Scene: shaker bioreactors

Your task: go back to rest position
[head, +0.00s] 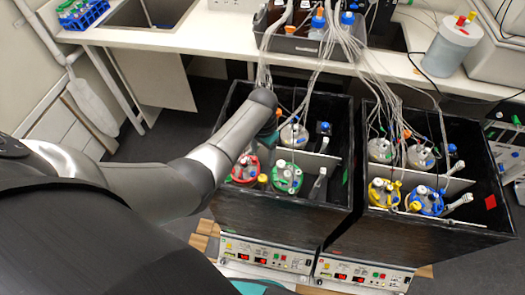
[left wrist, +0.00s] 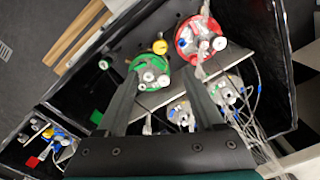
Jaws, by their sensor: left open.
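My left arm reaches in from the left over the left black shaker box (head: 285,222). In the head view my left gripper is mostly hidden behind its own wrist. In the left wrist view my left gripper (left wrist: 163,72) is open, with nothing between its dark fingers. Its fingers point toward the green-lidded vessel (left wrist: 150,72) and red-lidded vessel (left wrist: 200,40). In the head view the red-lidded vessel (head: 244,171) and green-lidded vessel (head: 286,178) stand at the front of that box, with a white-topped vessel (head: 294,134) behind. My right gripper is not in view.
A second black shaker box (head: 449,232) on the right holds yellow-lidded (head: 383,193), blue-lidded (head: 424,202) and white-topped vessels. Tubes (head: 343,48) hang from a grey tray (head: 288,42) into both boxes. A white bench (head: 210,32) with a sink stands behind.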

